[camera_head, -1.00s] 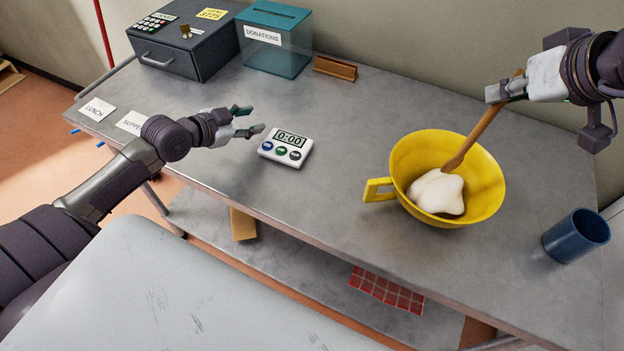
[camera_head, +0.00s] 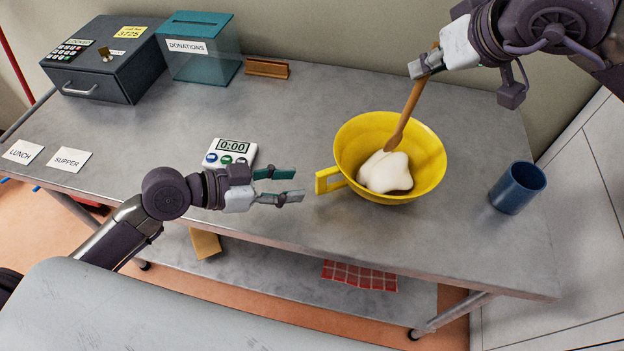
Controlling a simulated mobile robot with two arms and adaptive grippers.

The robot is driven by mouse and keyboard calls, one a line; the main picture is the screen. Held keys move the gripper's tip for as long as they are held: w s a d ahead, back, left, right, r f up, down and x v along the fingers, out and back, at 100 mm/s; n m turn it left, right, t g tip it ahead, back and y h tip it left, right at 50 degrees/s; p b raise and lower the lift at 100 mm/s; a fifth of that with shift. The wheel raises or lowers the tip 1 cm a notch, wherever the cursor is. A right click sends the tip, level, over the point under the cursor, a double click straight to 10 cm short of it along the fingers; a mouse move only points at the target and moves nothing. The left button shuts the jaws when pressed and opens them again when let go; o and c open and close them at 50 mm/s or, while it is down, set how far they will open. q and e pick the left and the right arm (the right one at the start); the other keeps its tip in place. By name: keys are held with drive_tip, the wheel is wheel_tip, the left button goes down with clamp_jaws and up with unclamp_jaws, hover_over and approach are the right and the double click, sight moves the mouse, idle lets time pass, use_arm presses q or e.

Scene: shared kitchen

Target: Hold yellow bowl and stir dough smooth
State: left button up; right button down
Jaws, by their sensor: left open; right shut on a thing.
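The yellow bowl (camera_head: 428,140) stands upright on the grey table, with its handle (camera_head: 330,180) pointing left. White dough (camera_head: 385,172) lies as a lump inside it. My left gripper (camera_head: 298,185) is open and empty just left of the handle, its fingers pointing at it with a small gap between. My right gripper (camera_head: 428,66) is shut on the upper part of a wooden spoon (camera_head: 407,110) above the bowl's far side. The spoon slants down into the bowl, and its tip is at the dough's upper edge.
A white timer (camera_head: 230,152) reading 0:00 sits behind my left gripper. A blue cup (camera_head: 517,188) stands right of the bowl. A dark cash box (camera_head: 105,60), a teal donations box (camera_head: 198,48) and a wooden block (camera_head: 267,68) stand at the back left. The table's front edge is near the bowl.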

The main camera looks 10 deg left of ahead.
sight(316, 183)
use_arm(q)
drive_tip(key=x, duration=0.7)
clamp_jaws()
idle(0.5)
